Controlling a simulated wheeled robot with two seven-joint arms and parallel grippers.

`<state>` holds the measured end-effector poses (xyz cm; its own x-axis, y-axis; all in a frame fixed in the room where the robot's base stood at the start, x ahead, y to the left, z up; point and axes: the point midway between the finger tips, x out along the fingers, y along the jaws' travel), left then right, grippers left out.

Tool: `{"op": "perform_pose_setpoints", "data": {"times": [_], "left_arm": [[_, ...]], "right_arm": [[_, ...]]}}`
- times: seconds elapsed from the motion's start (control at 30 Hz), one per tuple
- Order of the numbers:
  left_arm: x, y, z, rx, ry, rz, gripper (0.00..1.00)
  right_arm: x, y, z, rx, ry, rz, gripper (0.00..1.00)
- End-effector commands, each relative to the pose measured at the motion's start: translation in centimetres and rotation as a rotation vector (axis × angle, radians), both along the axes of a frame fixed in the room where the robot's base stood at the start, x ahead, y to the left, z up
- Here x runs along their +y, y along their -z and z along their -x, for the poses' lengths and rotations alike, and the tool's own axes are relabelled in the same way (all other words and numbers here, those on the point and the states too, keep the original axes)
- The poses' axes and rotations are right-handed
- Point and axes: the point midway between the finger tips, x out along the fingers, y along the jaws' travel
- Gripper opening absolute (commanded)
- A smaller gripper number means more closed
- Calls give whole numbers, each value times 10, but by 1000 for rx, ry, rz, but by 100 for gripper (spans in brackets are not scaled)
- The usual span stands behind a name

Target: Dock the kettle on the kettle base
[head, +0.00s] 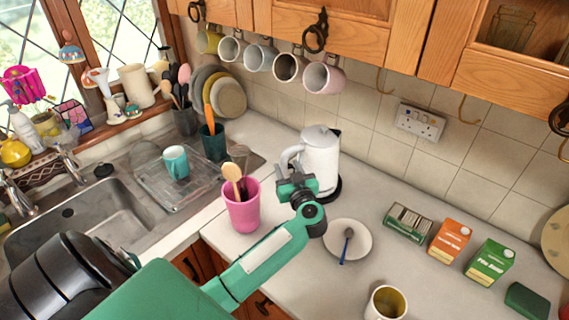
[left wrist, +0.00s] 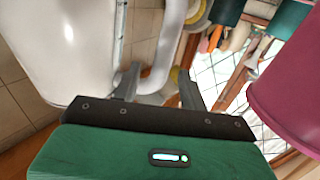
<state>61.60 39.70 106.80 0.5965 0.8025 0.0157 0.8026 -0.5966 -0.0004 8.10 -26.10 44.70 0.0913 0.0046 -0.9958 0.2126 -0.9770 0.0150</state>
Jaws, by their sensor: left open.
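The white kettle (head: 320,158) stands upright on the counter by the tiled wall, its handle (head: 290,156) toward the left. A dark round rim, the kettle base (head: 334,191), shows under its lower right side; I cannot tell whether the kettle is fully seated. My left gripper (head: 296,184) is open at the handle side, in front of the kettle. In the left wrist view the white kettle body (left wrist: 70,45) fills the left, and the lower handle (left wrist: 160,75) lies between the open fingers (left wrist: 160,88). My right gripper is not in view.
A pink utensil pot (head: 242,210) stands close left of my left gripper. A saucer with a spoon (head: 347,240) lies to the right, and a mug (head: 386,303) stands at the front. Mugs (head: 290,66) hang above. Boxes (head: 449,240) stand at the right.

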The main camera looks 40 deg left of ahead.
Motion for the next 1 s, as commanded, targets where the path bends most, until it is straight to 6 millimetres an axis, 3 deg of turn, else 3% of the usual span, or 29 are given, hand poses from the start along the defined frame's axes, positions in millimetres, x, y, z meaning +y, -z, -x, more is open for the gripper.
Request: {"op": "perform_pose_setpoints", "data": {"times": [0.2, 0.4, 1.0], "left_arm": [[-38, 4, 28, 0, 0, 4, 43], [-57, 2, 43, 1, 0, 1, 43], [-61, 1, 46, 1, -1, -1, 43]], "right_arm": [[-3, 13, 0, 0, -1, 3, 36], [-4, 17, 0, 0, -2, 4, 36], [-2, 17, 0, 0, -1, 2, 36]]}}
